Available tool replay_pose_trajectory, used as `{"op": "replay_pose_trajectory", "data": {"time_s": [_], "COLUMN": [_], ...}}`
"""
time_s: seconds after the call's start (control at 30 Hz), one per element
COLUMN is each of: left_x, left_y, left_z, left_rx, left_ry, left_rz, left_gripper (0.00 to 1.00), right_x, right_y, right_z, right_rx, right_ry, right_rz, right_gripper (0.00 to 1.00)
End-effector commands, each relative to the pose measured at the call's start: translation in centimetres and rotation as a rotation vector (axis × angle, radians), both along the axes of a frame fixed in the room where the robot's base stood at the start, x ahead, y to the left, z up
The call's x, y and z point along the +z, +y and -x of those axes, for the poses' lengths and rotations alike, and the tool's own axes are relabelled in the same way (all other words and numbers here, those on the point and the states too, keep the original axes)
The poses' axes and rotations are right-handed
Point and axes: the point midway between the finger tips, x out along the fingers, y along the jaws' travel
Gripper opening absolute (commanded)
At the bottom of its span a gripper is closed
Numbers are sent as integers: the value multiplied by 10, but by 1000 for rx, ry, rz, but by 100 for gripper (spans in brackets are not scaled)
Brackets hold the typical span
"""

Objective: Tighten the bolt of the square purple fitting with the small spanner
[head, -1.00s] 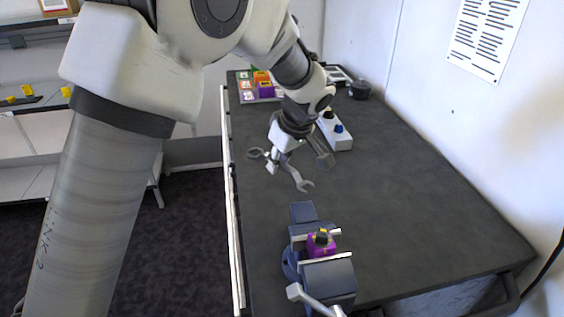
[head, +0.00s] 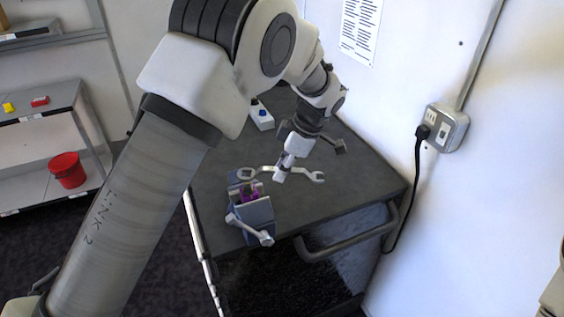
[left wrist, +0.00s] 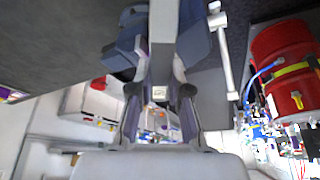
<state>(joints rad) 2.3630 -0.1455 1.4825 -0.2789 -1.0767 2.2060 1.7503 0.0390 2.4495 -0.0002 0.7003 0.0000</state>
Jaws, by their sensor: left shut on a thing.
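My left gripper (head: 284,170) is shut on the middle of a silver spanner (head: 310,176), near the vise; my jaws also show in the left wrist view (left wrist: 160,98). One end of the spanner appears over the back of the blue vise (head: 262,210); the other points right over the bench. The square purple fitting (head: 250,197) sits between the vise jaws, partly hidden; its bolt is too small to make out. I cannot tell whether the spanner touches the fitting. In the left wrist view the spanner's grey bar (left wrist: 162,35) runs up past the vise (left wrist: 193,35). My right gripper is out of view.
The vise handle (head: 250,230) sticks out at the bench's front. A white box with knobs (head: 261,118) stands farther back on the dark bench (head: 345,185). A wall socket (head: 447,127) with a cable is at right. A red bucket (head: 68,170) stands on the left shelf.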

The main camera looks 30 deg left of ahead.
Motion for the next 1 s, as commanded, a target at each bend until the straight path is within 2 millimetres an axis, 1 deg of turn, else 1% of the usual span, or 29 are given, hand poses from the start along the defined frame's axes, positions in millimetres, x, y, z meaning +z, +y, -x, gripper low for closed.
{"op": "replay_pose_trajectory", "data": {"time_s": [0.03, 0.2, 0.7, 1.0], "left_x": [-4, -15, -44, -42], "left_y": [0, 0, 0, -5], "left_z": [0, 0, 0, 19], "left_rx": [0, -1, -2, -216], "left_ry": [-1, 0, 0, -2], "left_rz": [0, -1, 0, 0], "left_gripper": [0, 0, 0, 0], "right_x": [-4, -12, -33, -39], "right_y": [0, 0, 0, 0], "right_z": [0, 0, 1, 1], "right_rx": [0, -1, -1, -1], "right_ry": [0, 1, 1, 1], "right_rz": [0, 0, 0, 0], "right_gripper": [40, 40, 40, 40]}}
